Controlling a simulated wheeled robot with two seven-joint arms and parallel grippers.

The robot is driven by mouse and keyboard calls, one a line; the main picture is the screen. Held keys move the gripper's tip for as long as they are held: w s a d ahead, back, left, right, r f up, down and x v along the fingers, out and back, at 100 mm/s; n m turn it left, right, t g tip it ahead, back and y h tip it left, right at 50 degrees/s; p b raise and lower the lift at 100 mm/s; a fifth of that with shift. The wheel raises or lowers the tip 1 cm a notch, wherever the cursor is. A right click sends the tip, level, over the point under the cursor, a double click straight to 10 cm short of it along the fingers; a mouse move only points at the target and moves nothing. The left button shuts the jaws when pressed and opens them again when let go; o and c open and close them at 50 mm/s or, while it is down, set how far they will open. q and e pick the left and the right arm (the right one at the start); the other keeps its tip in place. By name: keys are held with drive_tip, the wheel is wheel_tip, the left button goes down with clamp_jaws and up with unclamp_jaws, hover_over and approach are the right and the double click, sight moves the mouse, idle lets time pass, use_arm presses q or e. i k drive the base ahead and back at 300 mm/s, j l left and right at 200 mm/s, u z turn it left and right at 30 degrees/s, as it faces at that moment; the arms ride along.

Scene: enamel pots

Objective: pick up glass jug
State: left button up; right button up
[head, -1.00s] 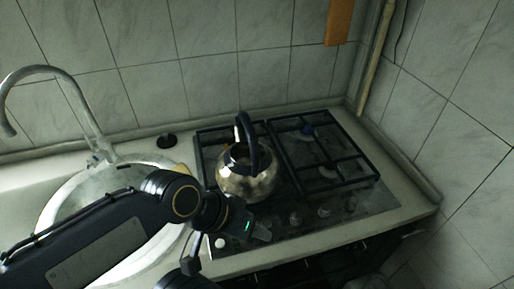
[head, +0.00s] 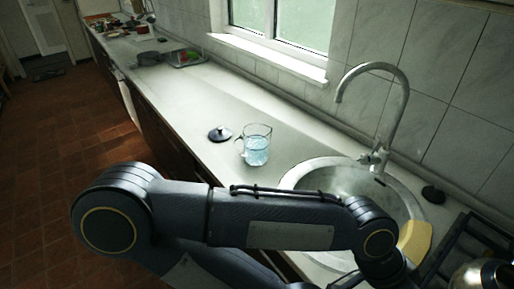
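The glass jug (head: 257,146) stands upright on the light counter, left of the sink. It is clear, with a handle on its left side and bluish, water-like contents in its lower part. Nothing touches it. My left arm crosses the lower part of the head view in front of the jug, and its far end runs towards the bottom right. Neither gripper shows in this view.
A dark lid (head: 220,133) lies just left of the jug. The round sink (head: 297,181) with its tall faucet (head: 404,104) is to the right. A metal kettle (head: 476,276) shows at the bottom right. The counter (head: 185,92) beyond the jug is mostly clear.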

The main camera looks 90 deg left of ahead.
sight(251, 146)
drive_tip(key=u, duration=2.95)
drive_tip(key=i+j+z, duration=0.2)
drive_tip(key=i+j, duration=0.25)
drive_tip(key=j, duration=0.15)
